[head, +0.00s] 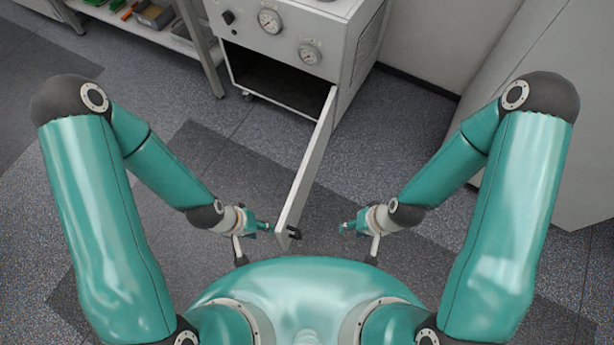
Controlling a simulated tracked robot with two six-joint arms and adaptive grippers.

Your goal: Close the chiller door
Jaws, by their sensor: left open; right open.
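The chiller (347,45) stands at the top centre, a pale cabinet with gauges on its front. Its door (308,165) is swung wide open, hinged at the right side of the dark opening (275,83), and points toward me. A black handle (294,232) is at the door's near end, on its right face. My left gripper (262,226) is open, just left of the door's near end; I cannot tell whether it touches. My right gripper (345,228) is open and empty, right of the handle and apart from it.
A shelf or bench (160,32) with bins stands at the upper left. A large pale cabinet (560,110) stands at the right. The grey floor between the door and the bench is clear, as is the floor right of the door.

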